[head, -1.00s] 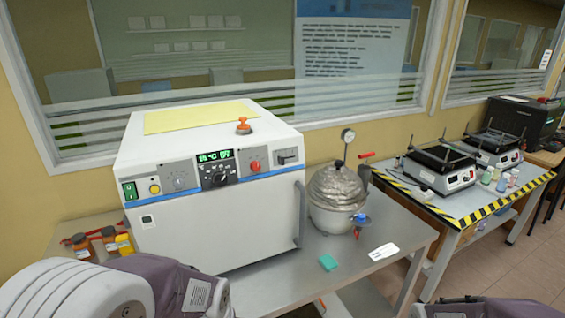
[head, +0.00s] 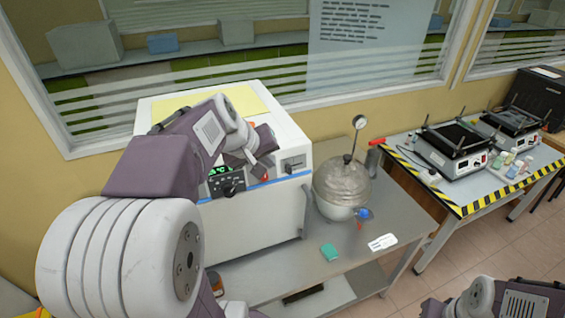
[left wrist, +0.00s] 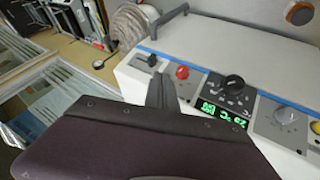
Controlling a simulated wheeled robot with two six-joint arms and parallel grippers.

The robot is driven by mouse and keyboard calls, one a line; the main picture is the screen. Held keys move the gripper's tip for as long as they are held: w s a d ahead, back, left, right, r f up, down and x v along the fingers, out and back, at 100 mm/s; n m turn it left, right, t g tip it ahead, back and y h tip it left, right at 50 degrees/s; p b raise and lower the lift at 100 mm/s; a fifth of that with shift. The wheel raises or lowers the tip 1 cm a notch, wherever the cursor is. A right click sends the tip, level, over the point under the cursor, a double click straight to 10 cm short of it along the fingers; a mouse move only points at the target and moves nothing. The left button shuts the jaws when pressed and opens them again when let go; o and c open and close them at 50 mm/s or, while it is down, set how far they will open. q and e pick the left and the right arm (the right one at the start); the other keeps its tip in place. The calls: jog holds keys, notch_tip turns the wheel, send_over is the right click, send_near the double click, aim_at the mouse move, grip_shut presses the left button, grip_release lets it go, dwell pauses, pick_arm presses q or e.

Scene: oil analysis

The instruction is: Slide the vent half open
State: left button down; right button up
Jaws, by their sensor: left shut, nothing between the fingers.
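The vent slider (head: 294,163) is a small dark piece on a light plate at the right end of the white oven's front panel. In the left wrist view the slider (left wrist: 151,61) is near the panel's end, beside the red knob (left wrist: 182,72). I cannot tell how far the vent is open. My left gripper (head: 262,150) is shut and empty in front of the panel, left of the slider and apart from it in the head view. Its dark fingers (left wrist: 162,90) point toward the slider and red knob. My left arm hides the oven's left side. My right gripper is out of view.
The oven (head: 260,215) stands on a metal bench (head: 380,215). To its right are a silvery domed vessel (head: 341,185) with a gauge, a teal block (head: 329,252) and a white label (head: 382,242). A window is behind.

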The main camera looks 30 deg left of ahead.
aim_at(289, 168)
pick_arm(q)
jog(key=x, duration=1)
jog(key=shift+w+p, duration=0.1)
jog(key=shift+p, duration=0.25)
jog(key=shift+w, duration=0.15)
jog(key=shift+w+d+r+p, duration=0.1)
jog(key=shift+w+d+p, duration=0.35)
jog(key=shift+w+d, duration=0.3)
jog(key=shift+w, duration=0.1)
